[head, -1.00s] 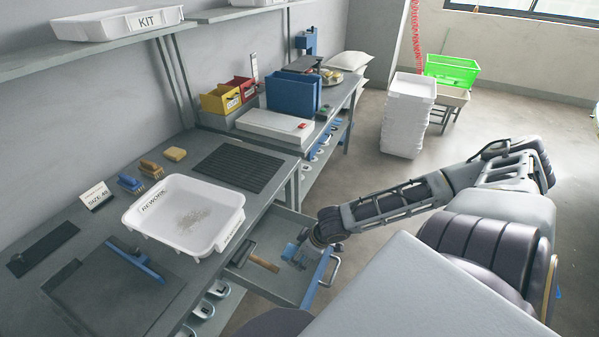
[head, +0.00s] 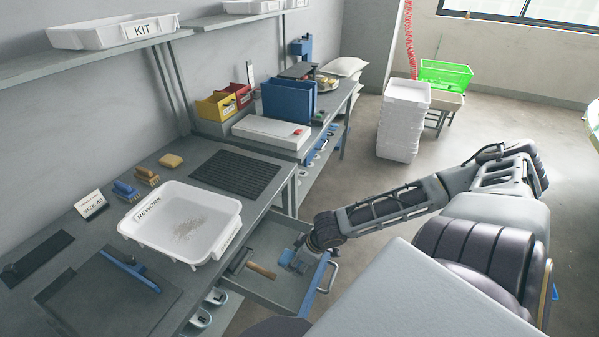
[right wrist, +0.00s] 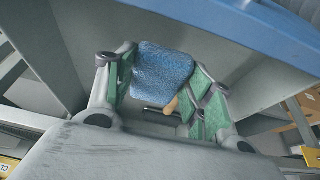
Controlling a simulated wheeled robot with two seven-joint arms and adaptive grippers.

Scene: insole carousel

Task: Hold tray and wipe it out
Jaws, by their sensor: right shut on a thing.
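The white tray marked REWORK (head: 150,235) stands on the grey bench. Pale crumbs or dust (head: 188,228) lie on the middle of its floor. My right gripper (head: 298,250) is down in the open drawer below the bench, to the right of the tray. In the right wrist view a blue fuzzy cloth (right wrist: 162,72) sits between the green-padded fingers of this gripper (right wrist: 165,88), which is shut on it. The cloth also shows in the head view (head: 287,257), partly hidden. My left gripper is not in view.
The open drawer (head: 262,288) also holds a wooden-handled tool (head: 262,270). Two brushes (head: 146,176) and a yellow sponge (head: 171,160) lie behind the tray. A black ribbed mat (head: 235,173) is right of it. A dark board with a blue-handled tool (head: 130,270) lies at front left.

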